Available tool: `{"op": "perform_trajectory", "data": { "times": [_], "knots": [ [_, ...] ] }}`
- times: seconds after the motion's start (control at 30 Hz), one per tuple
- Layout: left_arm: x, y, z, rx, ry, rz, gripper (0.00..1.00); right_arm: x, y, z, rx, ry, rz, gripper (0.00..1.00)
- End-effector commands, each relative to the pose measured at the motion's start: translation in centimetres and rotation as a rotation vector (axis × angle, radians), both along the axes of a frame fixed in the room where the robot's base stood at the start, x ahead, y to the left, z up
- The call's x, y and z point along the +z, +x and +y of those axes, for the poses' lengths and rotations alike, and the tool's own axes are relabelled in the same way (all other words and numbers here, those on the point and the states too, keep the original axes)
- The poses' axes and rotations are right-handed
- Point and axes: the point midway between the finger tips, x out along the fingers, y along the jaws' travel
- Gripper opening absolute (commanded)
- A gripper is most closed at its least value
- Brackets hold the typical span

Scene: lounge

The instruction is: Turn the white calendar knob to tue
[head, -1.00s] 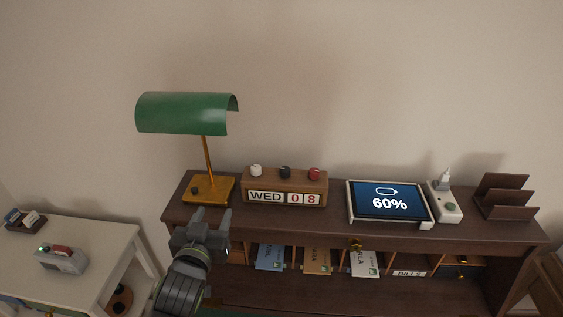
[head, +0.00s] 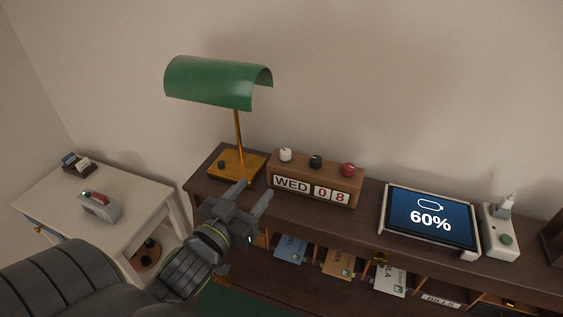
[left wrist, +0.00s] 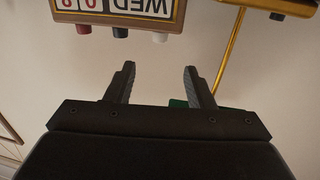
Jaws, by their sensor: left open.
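The wooden calendar (head: 315,184) stands on the dark desk's upper shelf and reads WED 08. The white knob (head: 286,154) is at the left end of its top, beside a black knob (head: 316,161) and a red knob (head: 348,169). My left gripper (head: 256,193) is open and empty, in front of the calendar's left end and the lamp base. In the left wrist view, which shows the calendar (left wrist: 120,10) upside down, the white knob (left wrist: 160,38) lies beyond and between the open fingertips (left wrist: 159,68), apart from them. My right gripper is not in view.
A green-shaded lamp (head: 217,82) with a brass base (head: 237,166) stands just left of the calendar. A tablet showing 60% (head: 430,216) and a white socket block (head: 501,236) stand to the right. Envelopes (head: 339,262) sit in slots below. A white side table (head: 135,205) is at left.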

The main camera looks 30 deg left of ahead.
Motion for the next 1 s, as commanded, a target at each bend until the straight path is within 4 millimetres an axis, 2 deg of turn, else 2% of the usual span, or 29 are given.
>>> {"op": "perform_trajectory", "data": {
  "times": [0.07, 0.23, 0.4, 0.6, 0.8, 1.0],
  "knots": [
    [-0.1, 1.2, 0.1, -0.001, 0.001, -0.004, 0.49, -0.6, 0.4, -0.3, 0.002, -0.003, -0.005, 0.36],
    [0.5, 4.4, 0.4, 0.001, -0.002, -0.001, 0.49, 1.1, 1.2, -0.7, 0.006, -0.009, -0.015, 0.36],
    [0.4, 7.8, 0.8, 0.001, -0.001, 0.000, 0.49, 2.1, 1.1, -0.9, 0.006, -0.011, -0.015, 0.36],
    [0.3, 10.8, 1.1, 0.000, 0.000, 0.000, 0.49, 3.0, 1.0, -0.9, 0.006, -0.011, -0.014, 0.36],
    [0.1, 12.4, 1.3, 0.001, 0.000, 0.002, 0.49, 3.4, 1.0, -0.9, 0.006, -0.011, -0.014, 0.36],
    [0.0, 12.7, 1.3, 0.001, 0.000, 0.001, 0.49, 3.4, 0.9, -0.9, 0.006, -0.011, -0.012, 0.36]
  ]
}}
